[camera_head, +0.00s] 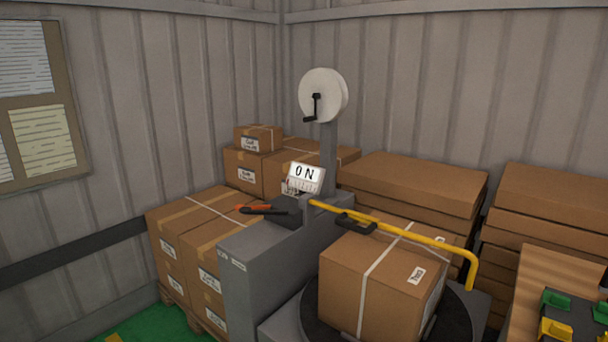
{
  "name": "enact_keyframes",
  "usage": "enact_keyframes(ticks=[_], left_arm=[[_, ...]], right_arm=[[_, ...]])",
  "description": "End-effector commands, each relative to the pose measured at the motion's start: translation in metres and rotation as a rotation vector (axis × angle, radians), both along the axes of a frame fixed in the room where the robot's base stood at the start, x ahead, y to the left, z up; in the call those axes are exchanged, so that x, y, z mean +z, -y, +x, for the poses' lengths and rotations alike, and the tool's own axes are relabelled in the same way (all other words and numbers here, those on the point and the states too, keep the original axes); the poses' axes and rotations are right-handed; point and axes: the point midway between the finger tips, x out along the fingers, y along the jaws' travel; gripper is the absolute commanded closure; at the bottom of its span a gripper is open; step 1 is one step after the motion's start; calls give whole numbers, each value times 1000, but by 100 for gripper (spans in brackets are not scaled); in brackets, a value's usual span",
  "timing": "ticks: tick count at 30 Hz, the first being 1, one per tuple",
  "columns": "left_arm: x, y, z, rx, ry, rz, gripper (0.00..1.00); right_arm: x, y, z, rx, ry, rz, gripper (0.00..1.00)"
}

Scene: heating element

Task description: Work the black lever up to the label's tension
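A black lever with an orange end (262,209) sticks out to the left from the machine's top. A second black handle (356,223) sits on the yellow bent bar (410,235), just above the strapped carton. I cannot tell which is the task's lever. The carton (365,285) carries a white strap and a small white label (416,275), whose print is too small to read.
A white reel (324,96) with a black crank stands on a post behind the machine. The carton rests on a dark round turntable (455,322). Stacked cartons (183,222) stand left and flat boxes (415,183) behind. A wooden table (533,288) with green and yellow parts is at right.

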Motion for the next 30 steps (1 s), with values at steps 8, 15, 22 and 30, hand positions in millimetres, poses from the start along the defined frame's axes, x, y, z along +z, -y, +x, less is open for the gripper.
enact_keyframes(ticks=[8, 15, 22, 30], left_arm=[[0, 0, 0, 0, 0, 0, 100], [0, 0, 0, 0, 0, 0, 100], [0, 0, 0, 0, 0, 0, 100], [0, 0, 0, 0, 0, 0, 100]], right_arm=[[0, 0, 0, 0, 0, 0, 64], [0, 0, 0, 0, 0, 0, 64], [0, 0, 0, 0, 0, 0, 64], [0, 0, 0, 0, -1, 0, 64]])
